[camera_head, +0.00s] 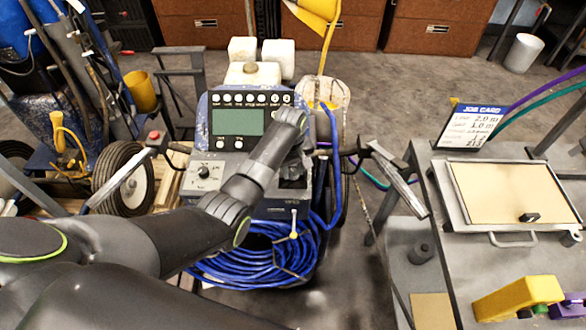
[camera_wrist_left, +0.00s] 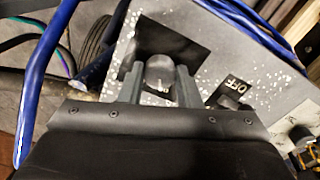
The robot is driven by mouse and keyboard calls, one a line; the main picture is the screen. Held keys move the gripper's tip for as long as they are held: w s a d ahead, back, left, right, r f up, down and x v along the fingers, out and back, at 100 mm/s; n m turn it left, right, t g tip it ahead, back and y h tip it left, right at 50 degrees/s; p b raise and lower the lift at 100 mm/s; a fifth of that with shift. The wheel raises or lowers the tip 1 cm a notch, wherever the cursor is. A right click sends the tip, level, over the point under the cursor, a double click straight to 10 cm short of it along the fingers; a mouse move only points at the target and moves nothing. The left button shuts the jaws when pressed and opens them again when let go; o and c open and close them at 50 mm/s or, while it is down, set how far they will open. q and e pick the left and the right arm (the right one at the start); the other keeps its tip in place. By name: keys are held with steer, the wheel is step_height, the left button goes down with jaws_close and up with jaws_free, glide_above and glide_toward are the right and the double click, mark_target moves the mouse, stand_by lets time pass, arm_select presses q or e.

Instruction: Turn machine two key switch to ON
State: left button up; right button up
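The machine (camera_head: 197,188) stands in the middle of the head view, with a grey panel and a screen (camera_head: 236,122). My left arm reaches across it, and my left gripper (camera_head: 291,176) is down at the panel's right side, mostly hidden by my wrist. In the left wrist view, its two fingers (camera_wrist_left: 160,84) stand on either side of a dark rounded key switch (camera_wrist_left: 159,70) and appear closed on it. Small pale marking below the knob is hard to read. An OFF label (camera_wrist_left: 235,88) lies to its right on the speckled panel. My right gripper is not in view.
A coiled blue hose (camera_head: 245,262) hangs at the machine's front. Handlebars stick out at both sides, with a red button (camera_head: 154,137) at the left one. A grey bench (camera_head: 450,215) with a tray and job card stands at right. A wheeled machine (camera_head: 125,178) is at left.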

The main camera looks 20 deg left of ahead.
arm_select(q)
steer(key=c, duration=0.4)
steer(key=shift+r+m+p, duration=0.2)
steer(key=shift+m+p, duration=0.65)
steer(key=shift+m, duration=0.05)
steer(key=shift+m+p, duration=0.9)
steer(key=shift+m, duration=0.3)
steer(key=m+p, duration=0.1)
steer(key=m, duration=0.2)
steer(key=shift+w+m, duration=0.1)
steer(key=shift+m, duration=0.3)
steer(key=shift+f+m+p, duration=0.1)
steer(key=shift+m+p, duration=0.6)
steer(key=shift+m, duration=1.3)
